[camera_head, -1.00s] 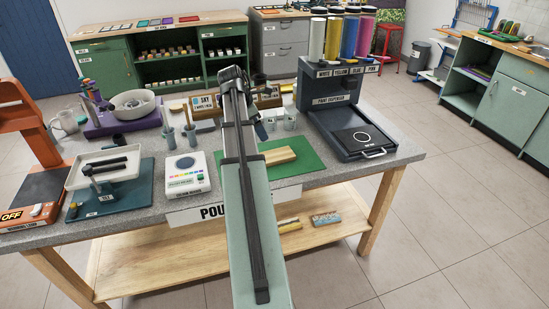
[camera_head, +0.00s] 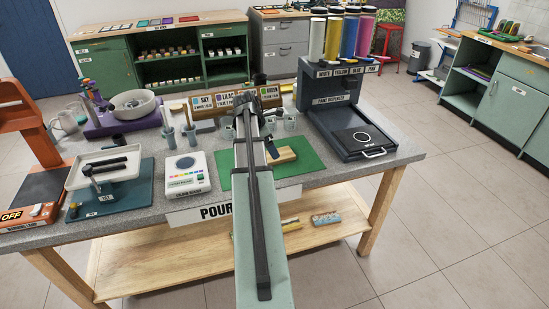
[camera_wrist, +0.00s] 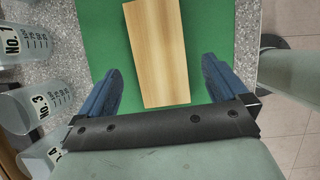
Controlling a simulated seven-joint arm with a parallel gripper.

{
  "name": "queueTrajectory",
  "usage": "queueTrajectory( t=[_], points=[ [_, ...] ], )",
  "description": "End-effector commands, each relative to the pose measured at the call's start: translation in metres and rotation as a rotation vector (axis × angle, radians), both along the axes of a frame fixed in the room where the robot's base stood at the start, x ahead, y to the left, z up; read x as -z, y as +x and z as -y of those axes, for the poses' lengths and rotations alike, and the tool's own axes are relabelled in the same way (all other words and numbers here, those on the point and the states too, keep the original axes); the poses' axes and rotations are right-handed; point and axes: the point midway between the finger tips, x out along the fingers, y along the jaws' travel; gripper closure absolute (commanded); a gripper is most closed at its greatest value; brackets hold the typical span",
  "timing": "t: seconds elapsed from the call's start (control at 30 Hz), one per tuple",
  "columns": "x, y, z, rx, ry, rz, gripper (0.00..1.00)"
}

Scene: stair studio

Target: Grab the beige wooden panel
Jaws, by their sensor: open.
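The beige wooden panel (camera_wrist: 158,55) lies flat on the green mat (camera_wrist: 205,20) in the wrist view, slightly tilted in the picture. In the head view the panel (camera_head: 286,154) shows partly, to the right of my arm, on the mat (camera_head: 311,165). My gripper (camera_wrist: 161,86) is open in the wrist view, with one blue finger on each side of the panel's near end and green mat showing between each finger and the panel. Its height above the mat is hard to tell. In the head view the gripper (camera_head: 272,151) is small and partly hidden by my arm.
Clear measuring cups (camera_wrist: 38,105) stand close on the left in the wrist view. The dark paint dispenser (camera_head: 345,110) stands right of the mat. A white colour device (camera_head: 184,176) lies left of it. The grey tabletop (camera_head: 345,170) is bare at the front right.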

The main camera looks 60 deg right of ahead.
Motion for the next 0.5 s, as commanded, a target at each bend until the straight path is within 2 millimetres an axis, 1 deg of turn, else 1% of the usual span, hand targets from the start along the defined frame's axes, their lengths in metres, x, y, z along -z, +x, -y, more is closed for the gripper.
queueTrajectory(
  t=[0.3,0.4,0.5],
  points=[
    [0.035,-0.009,0.011,0.002,0.002,-0.001,0.0],
    [0.042,-0.01,0.014,0.001,0.001,0.0,0.0],
    [0.043,-0.011,0.014,0.0,0.0,0.0,0.0]
  ],
)
